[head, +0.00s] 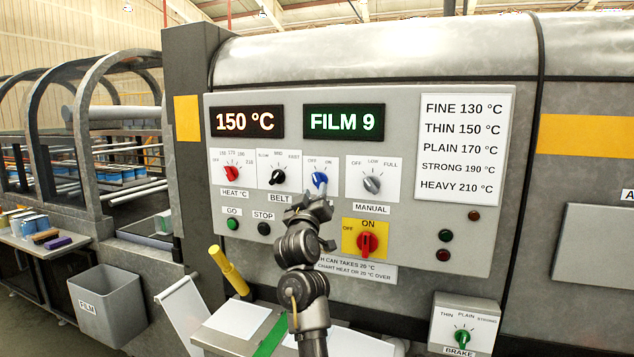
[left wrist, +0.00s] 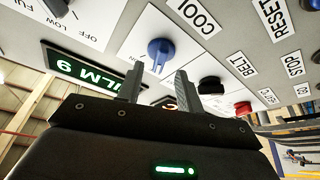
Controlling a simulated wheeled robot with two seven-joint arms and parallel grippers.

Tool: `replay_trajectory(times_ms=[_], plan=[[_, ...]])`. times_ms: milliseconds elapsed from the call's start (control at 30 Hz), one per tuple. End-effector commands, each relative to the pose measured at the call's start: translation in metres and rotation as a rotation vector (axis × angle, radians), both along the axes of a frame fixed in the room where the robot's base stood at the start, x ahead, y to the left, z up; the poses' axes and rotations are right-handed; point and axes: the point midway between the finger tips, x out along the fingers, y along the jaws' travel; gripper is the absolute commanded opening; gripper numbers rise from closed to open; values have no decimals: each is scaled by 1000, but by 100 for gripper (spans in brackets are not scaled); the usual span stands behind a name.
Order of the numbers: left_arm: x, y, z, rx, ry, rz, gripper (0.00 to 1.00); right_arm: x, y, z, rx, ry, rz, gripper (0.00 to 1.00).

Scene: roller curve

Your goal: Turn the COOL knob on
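The blue COOL knob (head: 319,180) is on a white plate marked OFF and ON, third in the upper row of the grey control panel (head: 400,215). I cannot tell for sure which mark it points to. In the left wrist view the blue knob (left wrist: 161,52) sits just beyond the fingertips, beside the COOL label (left wrist: 195,18). My left gripper (head: 316,198) is just below and in front of the knob in the head view, covering its label there. In the left wrist view its two fingers (left wrist: 159,70) are apart with nothing between them. My right gripper is not in view.
A red HEAT knob (head: 232,173), black BELT knob (head: 278,177) and grey MANUAL knob (head: 372,184) flank the blue one. A red ON/OFF switch (head: 367,243) is below right. A yellow handle (head: 229,272) sticks up at lower left.

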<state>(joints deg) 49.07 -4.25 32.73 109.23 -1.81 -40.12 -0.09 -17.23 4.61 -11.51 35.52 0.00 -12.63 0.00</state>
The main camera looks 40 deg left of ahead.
Motion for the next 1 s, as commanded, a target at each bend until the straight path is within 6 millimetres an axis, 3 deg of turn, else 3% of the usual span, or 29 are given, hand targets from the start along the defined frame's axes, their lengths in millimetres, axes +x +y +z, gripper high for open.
replay_trajectory(times_ms=[300, 633, 900, 1000], plan=[[31, 17, 14, 0, 1, 0, 36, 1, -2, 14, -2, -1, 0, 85], [33, 19, 14, 0, -1, 0, 36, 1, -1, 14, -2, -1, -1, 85], [33, 19, 14, 0, 0, 0, 2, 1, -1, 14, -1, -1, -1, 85], [33, 14, 14, 0, -1, -1, 0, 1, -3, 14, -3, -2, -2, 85]])
